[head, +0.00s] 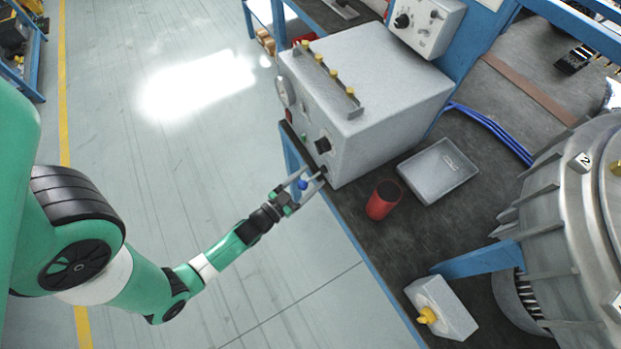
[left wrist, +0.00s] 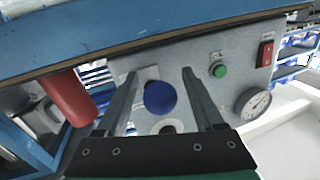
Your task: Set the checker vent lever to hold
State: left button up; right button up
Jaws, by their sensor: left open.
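The checker is a grey box (head: 385,85) on the bench in the head view. Its front panel (left wrist: 205,60) fills the middle of the left wrist view. A round blue knob (left wrist: 160,98), apparently the vent lever's end, stands out from the panel; it also shows in the head view (head: 303,184). The lever's shaft and position marks are mostly hidden. My left gripper (head: 313,177) is open at the panel's lower corner. In the left wrist view its fingers (left wrist: 160,74) lie on either side of the blue knob, with gaps visible. My right gripper is not in view.
A red cup (head: 383,200) and a grey tray (head: 438,171) stand right of the checker. The panel also has a green button (left wrist: 219,71), red switch (left wrist: 265,53) and gauge (left wrist: 253,104). A large metal housing (head: 580,220) fills the right. Floor left of the bench is clear.

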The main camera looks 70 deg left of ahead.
pick_arm(q)
jog(key=shift+w+a, duration=0.15)
jog(key=shift+w, duration=0.2)
grip_shut()
dwell(1.2)
